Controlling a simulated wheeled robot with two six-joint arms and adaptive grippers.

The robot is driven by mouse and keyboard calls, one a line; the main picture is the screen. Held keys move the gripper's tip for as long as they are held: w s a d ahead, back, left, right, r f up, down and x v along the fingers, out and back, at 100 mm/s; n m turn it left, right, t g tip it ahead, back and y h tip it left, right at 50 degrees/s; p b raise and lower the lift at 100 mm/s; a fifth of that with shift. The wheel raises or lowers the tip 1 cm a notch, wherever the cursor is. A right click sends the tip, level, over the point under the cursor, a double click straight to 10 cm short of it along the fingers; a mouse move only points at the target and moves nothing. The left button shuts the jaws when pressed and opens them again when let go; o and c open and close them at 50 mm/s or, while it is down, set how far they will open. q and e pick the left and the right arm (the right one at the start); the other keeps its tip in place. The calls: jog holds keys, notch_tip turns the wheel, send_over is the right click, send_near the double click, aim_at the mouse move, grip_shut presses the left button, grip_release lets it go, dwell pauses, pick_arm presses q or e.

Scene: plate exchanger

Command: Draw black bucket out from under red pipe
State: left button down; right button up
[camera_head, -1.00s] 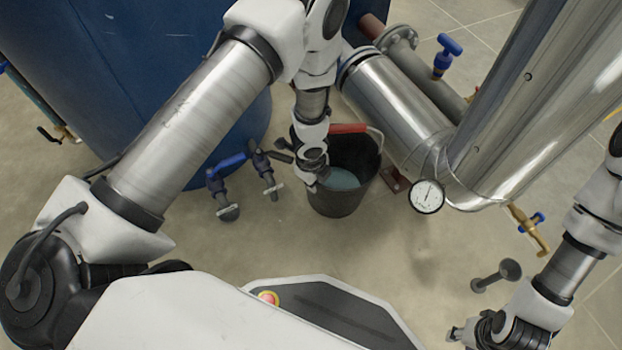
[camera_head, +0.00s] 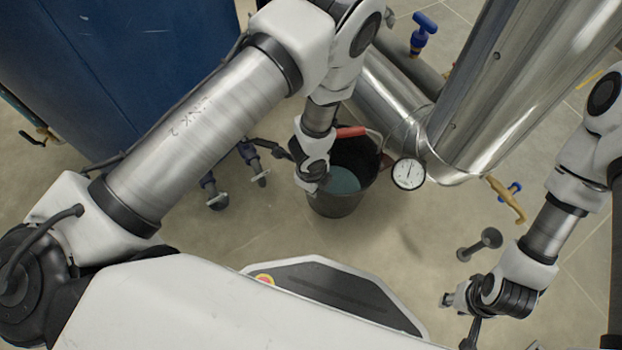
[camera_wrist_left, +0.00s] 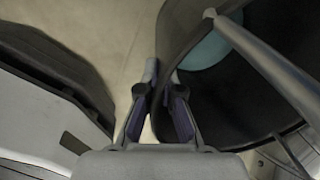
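The black bucket (camera_head: 335,204) stands on the floor in the middle of the head view, with bluish liquid in it and a red grip (camera_head: 350,132) on its handle. My left gripper (camera_head: 312,182) is at its left side. In the left wrist view, the fingers (camera_wrist_left: 163,88) are close together at the bucket's wall (camera_wrist_left: 172,48), one on each side, shut on it. The handle (camera_wrist_left: 255,55) crosses above the opening. The red pipe is not clearly visible, hidden behind my left arm. My right gripper (camera_head: 459,318) is low right, away from the bucket; its fingers are unclear.
A steel pipe (camera_head: 385,90) with a gauge (camera_head: 408,173) is close to the bucket's right. A black floor fitting (camera_head: 480,243) is at right. The floor in front of the bucket is clear.

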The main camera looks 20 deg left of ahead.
pick_arm(q)
jog(key=s+d+p, duration=0.1)
jog(key=p, duration=0.3)
jog(key=shift+s+d+r+p, duration=0.15)
jog(key=shift+s+p, duration=0.05)
jog(key=shift+p, duration=0.15)
